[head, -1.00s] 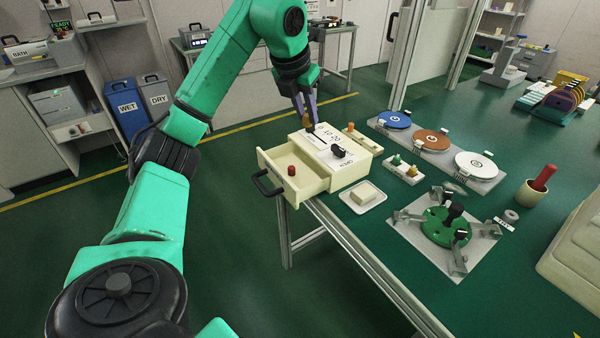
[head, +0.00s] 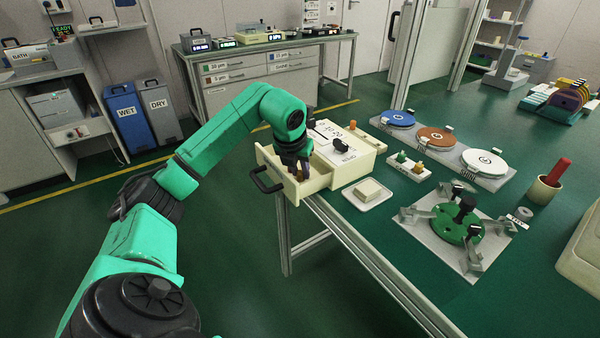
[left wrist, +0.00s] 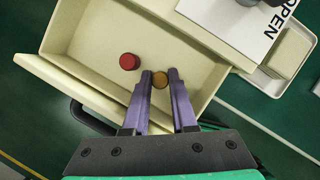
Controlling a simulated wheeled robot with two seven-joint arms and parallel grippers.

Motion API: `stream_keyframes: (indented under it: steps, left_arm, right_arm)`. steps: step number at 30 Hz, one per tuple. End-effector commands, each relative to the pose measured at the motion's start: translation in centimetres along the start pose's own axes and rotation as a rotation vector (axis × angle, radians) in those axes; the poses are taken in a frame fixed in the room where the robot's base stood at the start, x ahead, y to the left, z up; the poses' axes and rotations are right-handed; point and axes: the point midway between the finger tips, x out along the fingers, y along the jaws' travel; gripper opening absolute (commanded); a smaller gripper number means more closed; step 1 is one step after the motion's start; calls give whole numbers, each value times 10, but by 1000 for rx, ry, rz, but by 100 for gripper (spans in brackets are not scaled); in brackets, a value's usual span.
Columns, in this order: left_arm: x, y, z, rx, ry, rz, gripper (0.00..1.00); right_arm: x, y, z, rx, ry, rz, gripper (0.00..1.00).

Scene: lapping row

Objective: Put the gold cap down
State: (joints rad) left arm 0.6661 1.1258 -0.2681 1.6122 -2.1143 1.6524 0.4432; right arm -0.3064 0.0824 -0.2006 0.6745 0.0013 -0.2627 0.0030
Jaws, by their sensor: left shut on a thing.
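My left gripper (head: 297,172) points down into the open cream drawer (head: 318,184) of the box on the table's near corner. In the left wrist view its purple fingers (left wrist: 160,80) are shut on the gold cap (left wrist: 160,79), which shows between the tips over the drawer floor. I cannot tell whether the cap touches the floor. A red cap (left wrist: 129,61) lies in the drawer, just left of the fingers in that view. In the head view the gripper hides the caps. My right gripper is not in view.
The box's top (head: 352,140) carries a black knob. A white dish with a cream block (head: 368,190) stands beside it. A small rack with coloured pegs (head: 409,166), three round plates (head: 436,138) and a green fixture (head: 458,224) stand farther right. Drawer walls surround the fingers.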

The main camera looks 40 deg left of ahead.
Motion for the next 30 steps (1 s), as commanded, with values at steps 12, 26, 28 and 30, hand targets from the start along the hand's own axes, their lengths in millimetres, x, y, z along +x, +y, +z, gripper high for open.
stream_keyframes:
  steps: [12,26,28,30]
  left_arm:
    - [1,0,0,0,0,1,38]
    - [-47,0,3,2,-7,1,38]
    - [-68,0,3,1,-6,2,38]
    - [-87,0,3,1,-6,1,38]
  right_arm:
    - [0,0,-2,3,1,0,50]
    - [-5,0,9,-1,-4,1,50]
    - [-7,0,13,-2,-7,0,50]
    - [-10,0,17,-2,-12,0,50]
